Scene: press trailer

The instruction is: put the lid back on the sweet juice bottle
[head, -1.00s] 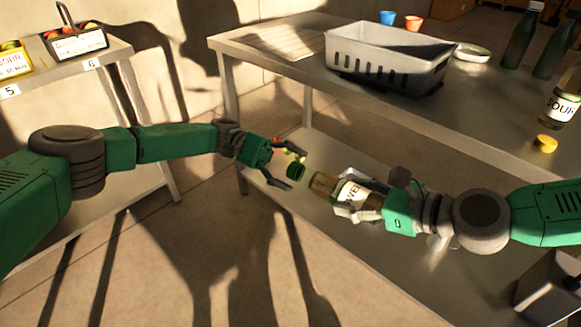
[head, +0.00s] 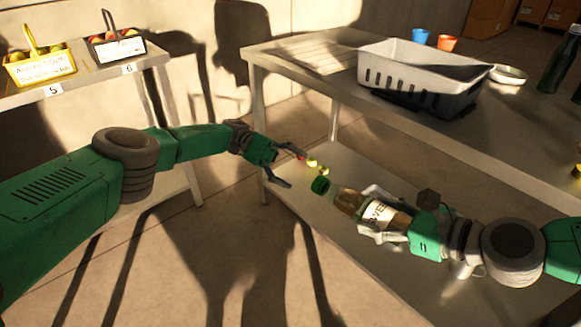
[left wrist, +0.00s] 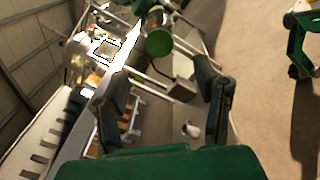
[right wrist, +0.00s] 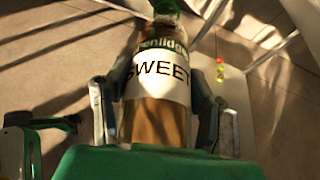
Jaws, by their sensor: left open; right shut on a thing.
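The sweet juice bottle (head: 378,214) lies tilted on its side in the air, its mouth toward the left. My right gripper (head: 374,212) is shut around its body; the SWEET label (right wrist: 160,78) faces the right wrist camera. The green lid (head: 320,185) is at the bottle's mouth, in line with the neck. It also shows in the left wrist view (left wrist: 158,42) and at the top edge of the right wrist view (right wrist: 167,5). Whether it is fully seated cannot be told. My left gripper (head: 296,171) is open and empty, just left of the lid and apart from it.
A metal table (head: 440,125) holds a grey basket (head: 425,80), blue and orange cups and a dark bottle (head: 560,62). A yellow lid (head: 577,168) is at the right edge. Small yellow-green things (head: 317,166) show beyond the lid. Fruit baskets stand on the left shelf.

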